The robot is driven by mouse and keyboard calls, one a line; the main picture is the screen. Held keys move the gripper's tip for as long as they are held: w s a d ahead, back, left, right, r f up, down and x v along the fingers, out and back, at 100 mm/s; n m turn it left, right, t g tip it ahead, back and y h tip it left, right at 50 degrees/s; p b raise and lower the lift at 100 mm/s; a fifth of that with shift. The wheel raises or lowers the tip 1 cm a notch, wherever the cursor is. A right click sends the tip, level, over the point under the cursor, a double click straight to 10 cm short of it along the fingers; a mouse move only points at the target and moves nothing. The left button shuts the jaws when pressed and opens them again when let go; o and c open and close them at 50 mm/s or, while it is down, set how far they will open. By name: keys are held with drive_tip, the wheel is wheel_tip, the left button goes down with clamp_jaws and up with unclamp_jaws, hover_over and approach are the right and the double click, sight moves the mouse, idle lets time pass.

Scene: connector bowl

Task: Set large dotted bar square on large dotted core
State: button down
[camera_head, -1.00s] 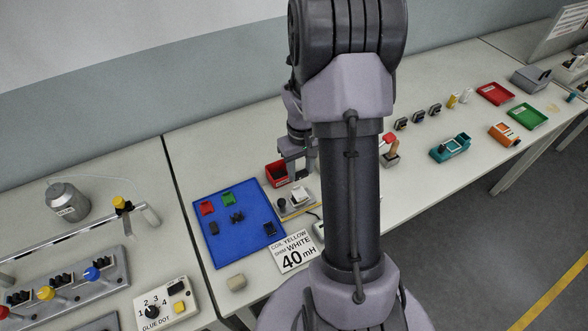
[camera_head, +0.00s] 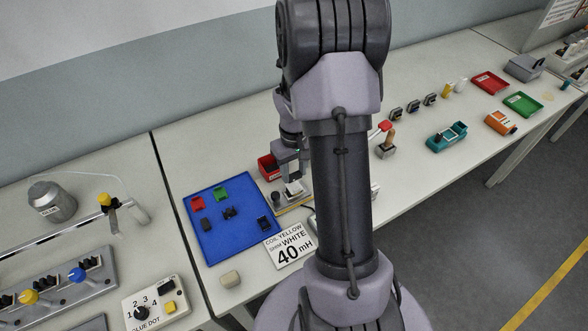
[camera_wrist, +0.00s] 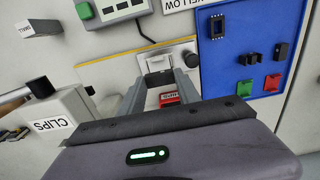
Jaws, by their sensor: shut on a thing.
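My gripper (camera_head: 290,176) is over a small grey fixture with a white block (camera_head: 294,188), just right of the blue mat. In the wrist view, the two grey fingers (camera_wrist: 158,88) are shut on a small dark piece (camera_wrist: 158,78), seen in front of the fixture. It appears to be the bar, but dots cannot be made out. The fixture's white block (camera_wrist: 181,56) stands beyond the fingertips. I cannot tell whether the held piece touches anything. Dark core-like pieces (camera_head: 230,213) lie on the blue mat; their marks are too small to read. The large dotted core cannot be singled out.
A red bin (camera_head: 268,167) stands behind the gripper. A sign (camera_head: 291,244) reads "coil yellow, shim white, 40 mH". A CLIPS box (camera_wrist: 58,122) stands nearby.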

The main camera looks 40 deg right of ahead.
sight(294, 175)
drive_tip(key=shift+f+b, duration=1.35)
drive_tip(key=shift+f, duration=0.6)
drive_tip(key=c, duration=0.8)
unclamp_jaws()
drive_tip(key=shift+o, duration=0.2)
